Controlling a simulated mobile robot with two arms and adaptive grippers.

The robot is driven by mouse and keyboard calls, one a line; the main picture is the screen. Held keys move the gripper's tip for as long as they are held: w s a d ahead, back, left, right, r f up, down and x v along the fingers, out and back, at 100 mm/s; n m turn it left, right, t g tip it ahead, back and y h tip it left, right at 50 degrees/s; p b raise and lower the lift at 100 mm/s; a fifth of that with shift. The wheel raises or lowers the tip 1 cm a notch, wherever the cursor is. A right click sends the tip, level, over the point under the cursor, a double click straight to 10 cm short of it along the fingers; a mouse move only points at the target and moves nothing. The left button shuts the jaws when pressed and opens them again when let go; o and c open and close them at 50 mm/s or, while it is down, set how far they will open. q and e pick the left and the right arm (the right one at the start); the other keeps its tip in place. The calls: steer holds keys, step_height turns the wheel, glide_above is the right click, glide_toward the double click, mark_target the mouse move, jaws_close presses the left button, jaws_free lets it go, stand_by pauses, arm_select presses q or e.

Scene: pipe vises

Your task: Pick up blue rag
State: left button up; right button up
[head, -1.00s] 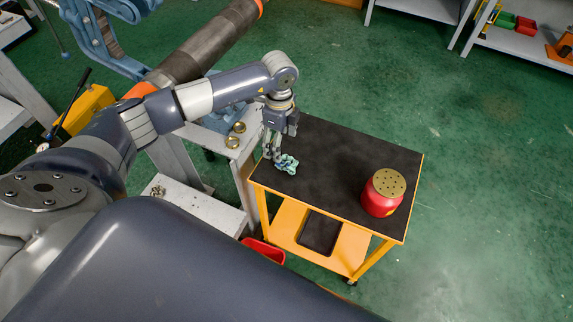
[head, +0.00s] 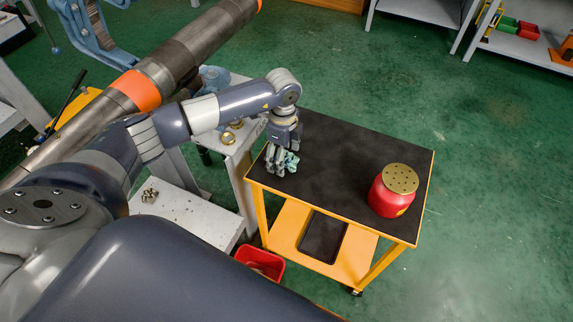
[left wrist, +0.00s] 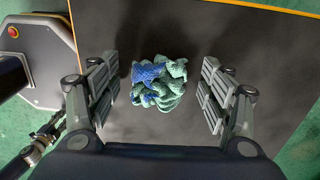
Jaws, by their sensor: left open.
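The rag (head: 287,161) is a small crumpled cloth, pale green with blue patches, on the black top of the orange cart (head: 335,160) near its left end. In the left wrist view the rag (left wrist: 159,83) lies between the two open fingers, with a gap on each side. My left gripper (head: 280,166) points down over the rag and partly hides it in the head view; in the left wrist view the gripper (left wrist: 159,92) is open and empty.
A red canister (head: 391,195) with a perforated brass lid stands at the cart's right end. A grey bench (head: 243,150) with brass rings is left of the cart. A large pipe (head: 180,60) runs behind my arm. A red bin (head: 262,262) sits below.

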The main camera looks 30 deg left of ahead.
mark_target(286, 159)
arm_select(q)
steer(key=c, duration=0.8)
steer(key=shift+r, duration=0.1)
steer(key=shift+r+p, duration=0.8)
steer(key=shift+p, duration=0.1)
steer(key=p, duration=0.1)
steer(key=r, duration=0.1)
steer(key=d+r+p, duration=0.1)
steer(key=shift+s+r+p, duration=0.25)
steer(key=shift+s+p, duration=0.1)
steer(key=s+d+p, duration=0.1)
steer(key=s+d, duration=0.1)
steer(key=d, duration=0.1)
steer(key=s+d+p, duration=0.2)
steer(key=d, duration=0.2)
steer(key=s+d+p, duration=0.2)
steer(key=d, duration=0.2)
steer(key=shift+s+d+r, duration=0.1)
steer(key=shift+s+r, duration=0.1)
steer(key=shift+r, duration=0.2)
steer(key=shift+s+d+p, duration=0.35)
steer(key=shift+s+d, duration=0.1)
steer(key=shift+d, duration=0.4)
